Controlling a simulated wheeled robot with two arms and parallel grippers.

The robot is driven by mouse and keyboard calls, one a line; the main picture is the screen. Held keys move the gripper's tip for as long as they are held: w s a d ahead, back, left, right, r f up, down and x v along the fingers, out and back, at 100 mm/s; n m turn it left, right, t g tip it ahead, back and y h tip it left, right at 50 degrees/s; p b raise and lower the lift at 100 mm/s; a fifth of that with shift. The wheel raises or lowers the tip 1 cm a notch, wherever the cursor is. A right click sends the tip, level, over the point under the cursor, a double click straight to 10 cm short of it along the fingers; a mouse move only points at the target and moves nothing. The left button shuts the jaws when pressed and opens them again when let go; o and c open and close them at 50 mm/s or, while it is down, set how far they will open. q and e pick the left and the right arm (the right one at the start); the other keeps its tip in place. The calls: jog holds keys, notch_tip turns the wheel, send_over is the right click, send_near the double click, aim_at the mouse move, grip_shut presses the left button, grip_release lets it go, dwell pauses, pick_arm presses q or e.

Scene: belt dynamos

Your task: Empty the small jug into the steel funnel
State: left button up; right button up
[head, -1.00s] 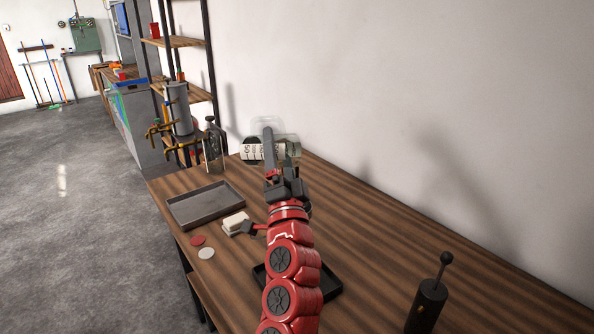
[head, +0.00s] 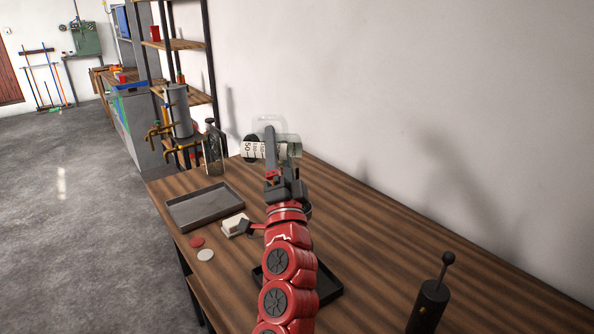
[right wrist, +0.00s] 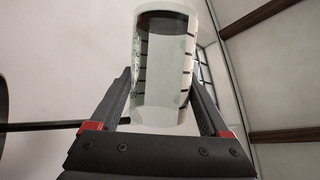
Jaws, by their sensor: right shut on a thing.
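My right gripper (head: 271,165) is shut on a small clear jug (head: 283,147) with a white scale printed on it. The jug is held above the far end of the bench, and its numbers run sideways, so it looks tipped. The right wrist view shows the jug (right wrist: 165,95) between both fingers, with black scale lines and a dark patch in its upper part. I cannot tell how much liquid it holds. I cannot make out the steel funnel for certain; my gripper and arm hide part of the bench. My left gripper is not in view.
A grey tray (head: 205,211), a white block (head: 233,222) and red and white discs (head: 196,242) lie on the bench's left side. A grey tank with brass taps (head: 180,112) and a glass bottle (head: 212,160) stand behind. A black cylinder (head: 428,305) stands front right.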

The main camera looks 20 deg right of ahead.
dwell(0.7)
jog(key=shift+f+m+h+b, duration=0.1)
jog(key=shift+m+h+b, duration=0.3)
jog(key=shift+m+b, duration=0.1)
jog(key=shift+d, duration=0.1)
dwell(0.4)
jog(key=shift+h, duration=0.3)
